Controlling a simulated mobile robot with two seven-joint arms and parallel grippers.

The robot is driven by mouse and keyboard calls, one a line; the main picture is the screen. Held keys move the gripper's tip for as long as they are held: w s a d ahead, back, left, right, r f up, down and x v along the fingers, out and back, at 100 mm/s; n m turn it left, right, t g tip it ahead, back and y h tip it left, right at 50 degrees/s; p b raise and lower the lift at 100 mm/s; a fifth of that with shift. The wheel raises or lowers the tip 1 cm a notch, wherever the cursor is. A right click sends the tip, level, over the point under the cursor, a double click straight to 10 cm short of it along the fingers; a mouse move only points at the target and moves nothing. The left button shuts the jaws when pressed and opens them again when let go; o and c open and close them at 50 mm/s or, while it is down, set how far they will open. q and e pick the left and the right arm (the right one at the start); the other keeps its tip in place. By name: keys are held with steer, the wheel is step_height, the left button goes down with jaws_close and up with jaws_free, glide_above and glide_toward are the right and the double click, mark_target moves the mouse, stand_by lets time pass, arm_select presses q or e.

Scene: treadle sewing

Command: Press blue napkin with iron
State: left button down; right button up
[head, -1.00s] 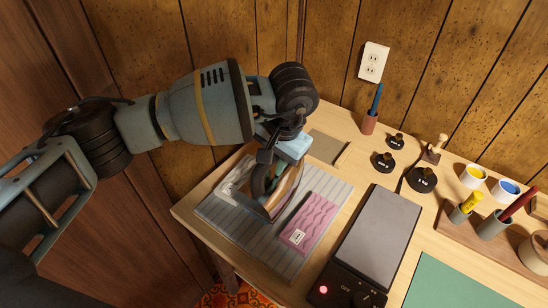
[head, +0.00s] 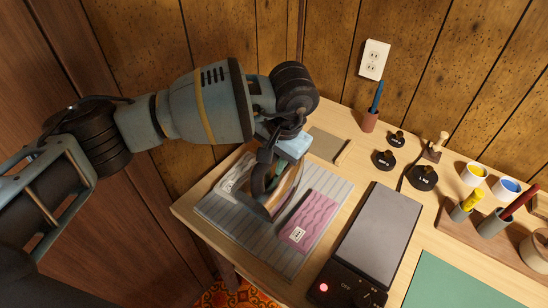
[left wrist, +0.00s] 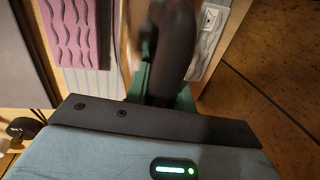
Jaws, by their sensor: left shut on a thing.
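My left gripper (head: 274,168) is shut on the iron's dark handle (head: 261,182). The iron (head: 291,188) has a tan, coppery body and is over the middle of the grey striped pressing mat (head: 262,250). In the left wrist view the dark handle (left wrist: 172,50) is between my green fingers. A pink wavy napkin (head: 310,220) with a white tag lies to the right of the iron. A pale grey-white napkin (head: 234,177) with a tag lies to its left. I see no blue napkin; the iron and gripper hide part of the mat. I cannot tell whether the soleplate touches cloth.
A dark hot plate (head: 375,235) with a red light stands right of the mat. Black weights (head: 422,177), a pencil cup (head: 370,121) and paint pots (head: 474,174) are farther right. A wood-panelled wall is behind. A green mat (head: 455,285) lies at front right.

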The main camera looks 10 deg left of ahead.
arm_select(q)
steer(key=shift+s+f, duration=0.15)
steer(key=shift+f, duration=0.35)
arm_select(e)
steer(key=shift+s+f, duration=0.15)
steer(key=shift+f, duration=0.05)
stand_by(3.9)
arm_select(q)
steer(key=shift+r, duration=0.15)
arm_select(e)
steer(key=shift+r, duration=0.1)
